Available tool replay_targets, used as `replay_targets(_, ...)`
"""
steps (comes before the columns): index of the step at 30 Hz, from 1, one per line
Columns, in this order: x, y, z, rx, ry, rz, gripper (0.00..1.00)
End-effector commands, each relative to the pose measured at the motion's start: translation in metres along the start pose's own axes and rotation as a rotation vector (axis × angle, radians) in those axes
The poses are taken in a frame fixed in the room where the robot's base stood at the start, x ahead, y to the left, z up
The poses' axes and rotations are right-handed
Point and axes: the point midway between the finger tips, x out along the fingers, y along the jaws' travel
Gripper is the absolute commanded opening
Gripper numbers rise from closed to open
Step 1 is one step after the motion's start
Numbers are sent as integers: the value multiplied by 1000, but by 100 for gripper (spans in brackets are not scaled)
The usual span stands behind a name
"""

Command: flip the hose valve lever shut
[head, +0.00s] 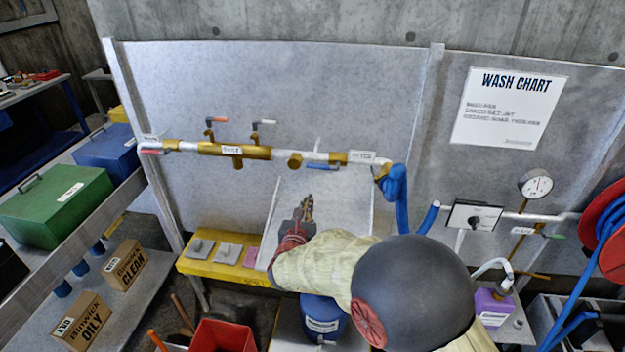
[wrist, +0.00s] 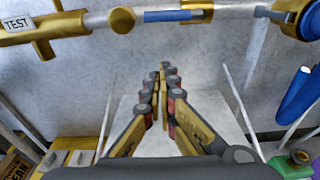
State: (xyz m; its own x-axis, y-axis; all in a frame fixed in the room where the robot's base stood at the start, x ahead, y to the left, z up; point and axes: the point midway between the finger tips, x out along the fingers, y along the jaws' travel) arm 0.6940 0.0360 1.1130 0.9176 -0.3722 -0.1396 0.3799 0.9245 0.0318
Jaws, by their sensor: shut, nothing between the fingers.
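A pipe (head: 312,157) runs level along the grey back panel. A blue lever (head: 325,167) lies along the pipe by a brass valve body (head: 339,158), near a small label (head: 362,155) too blurred to read, left of the blue hose (head: 397,195). In the wrist view the blue lever (wrist: 168,15) is at the top, roughly parallel to the pipe, with the hose (wrist: 298,95) at right. My gripper (head: 308,200) is below the pipe and lever, apart from them. Its fingers (wrist: 163,70) are shut and empty.
Two more levers, one red-tipped (head: 217,119) and one pale (head: 264,122), stand above the brass test section (head: 235,151). A red lever (head: 152,152) is at the pipe's left end. A yellow tray (head: 215,264) with pads sits lower left. The panel below the pipe is mostly clear.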

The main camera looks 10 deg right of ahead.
Motion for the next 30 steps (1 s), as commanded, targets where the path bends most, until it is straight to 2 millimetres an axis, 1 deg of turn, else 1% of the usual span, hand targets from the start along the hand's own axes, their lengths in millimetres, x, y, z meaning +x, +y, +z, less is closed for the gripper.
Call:
replay_targets(6,2,-1,0,2,0,-2,0)
replay_targets(10,13,-1,0,3,-1,-3,0)
replay_targets(14,35,-2,-1,3,0,-5,0)
replay_targets(21,78,-2,-1,3,1,-4,0)
replay_targets(26,102,-2,-1,3,0,-4,0)
replay_targets(27,100,-1,8,5,-3,-2,0)
replay_targets(30,94,-1,20,5,-2,-2,0)
